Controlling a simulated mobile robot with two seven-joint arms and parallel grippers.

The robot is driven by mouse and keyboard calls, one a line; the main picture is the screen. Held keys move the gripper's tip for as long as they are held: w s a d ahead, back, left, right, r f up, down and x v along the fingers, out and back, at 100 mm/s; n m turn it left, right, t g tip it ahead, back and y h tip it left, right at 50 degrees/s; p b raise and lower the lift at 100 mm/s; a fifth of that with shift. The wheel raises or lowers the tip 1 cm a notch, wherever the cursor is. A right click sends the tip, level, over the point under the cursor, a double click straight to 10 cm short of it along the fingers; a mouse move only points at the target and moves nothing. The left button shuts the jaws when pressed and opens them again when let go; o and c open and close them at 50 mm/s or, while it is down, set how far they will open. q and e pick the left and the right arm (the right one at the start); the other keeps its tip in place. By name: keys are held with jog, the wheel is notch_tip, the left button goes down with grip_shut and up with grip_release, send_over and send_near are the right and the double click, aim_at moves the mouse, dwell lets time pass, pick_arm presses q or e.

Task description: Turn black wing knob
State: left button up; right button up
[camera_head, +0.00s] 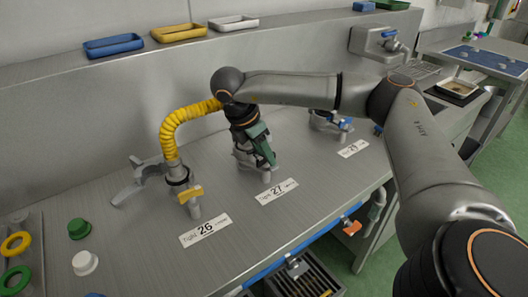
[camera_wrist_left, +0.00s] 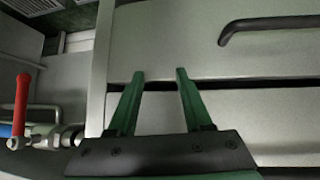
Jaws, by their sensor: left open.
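No black wing knob can be made out. My right gripper (camera_head: 266,155), with green fingers, points down over the grey tap (camera_head: 245,160) behind the label marked 27 (camera_head: 277,191). The fingers and wrist cover much of that tap, so its knob is hidden, and I cannot tell whether they touch it or how far apart they are. My left gripper (camera_wrist_left: 159,74) shows only in the left wrist view, its two green fingers apart with nothing between them, in front of grey panels.
Left of it stands a tap with a yellow knob (camera_head: 191,193) and yellow hose (camera_head: 174,126); right, one with a blue knob (camera_head: 346,124). The left wrist view shows a red lever (camera_wrist_left: 21,92) and a dark handle (camera_wrist_left: 270,25).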

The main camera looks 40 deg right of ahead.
grip_shut()
dwell(0.4)
